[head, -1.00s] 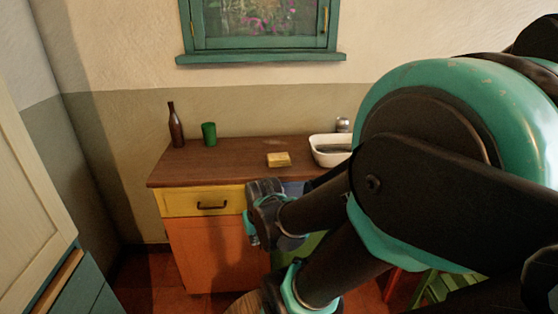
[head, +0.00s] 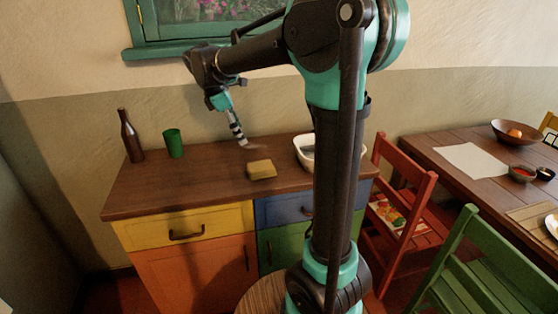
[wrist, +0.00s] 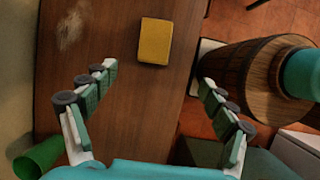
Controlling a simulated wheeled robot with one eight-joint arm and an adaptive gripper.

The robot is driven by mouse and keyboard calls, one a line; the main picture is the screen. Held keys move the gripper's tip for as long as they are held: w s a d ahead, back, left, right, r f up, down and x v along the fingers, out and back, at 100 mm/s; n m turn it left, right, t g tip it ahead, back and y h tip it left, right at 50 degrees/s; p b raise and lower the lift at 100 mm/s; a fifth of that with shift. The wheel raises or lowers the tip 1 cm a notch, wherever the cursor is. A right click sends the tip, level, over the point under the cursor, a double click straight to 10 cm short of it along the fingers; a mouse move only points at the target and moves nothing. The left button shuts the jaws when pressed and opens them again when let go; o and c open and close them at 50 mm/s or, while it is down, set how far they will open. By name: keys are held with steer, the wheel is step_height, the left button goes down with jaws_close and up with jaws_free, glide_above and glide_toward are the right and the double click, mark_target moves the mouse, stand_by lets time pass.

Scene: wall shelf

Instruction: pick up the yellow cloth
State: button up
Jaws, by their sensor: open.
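The yellow cloth (head: 261,169) is a small folded block lying on the wooden top of the cabinet (head: 165,188), near its front edge. It also shows in the wrist view (wrist: 155,41), ahead of the fingers and between their lines. My gripper (head: 241,139) hangs above the cabinet top, a little left of and behind the cloth in the head view. In the wrist view my gripper (wrist: 158,80) is wide open and empty, with both fingers apart from the cloth.
A brown bottle (head: 131,136) and a green cup (head: 173,143) stand at the left of the cabinet top. A white basin (head: 304,152) is to the right of the cloth, partly hidden by my arm. A red chair (head: 405,190) stands right of the cabinet.

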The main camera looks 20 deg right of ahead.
steer(key=w, duration=0.1)
glide_above(260, 166)
steer(key=a, duration=0.2)
steer(key=shift+n, duration=0.3)
steer(key=f, duration=0.9)
steer(key=shift+w+d, duration=0.1)
steer(key=shift+w, duration=0.15)
steer(key=shift+s+a+x, duration=0.1)
steer(key=shift+a+x, duration=0.05)
steer(key=shift+x, duration=1.45)
steer(key=shift+s+a+x, duration=0.1)
steer(key=shift+a+x, duration=0.05)
steer(key=shift+x, duration=1.45)
steer(key=shift+f, duration=0.35)
steer(key=shift+c, duration=0.4)
steer(key=c, duration=1)
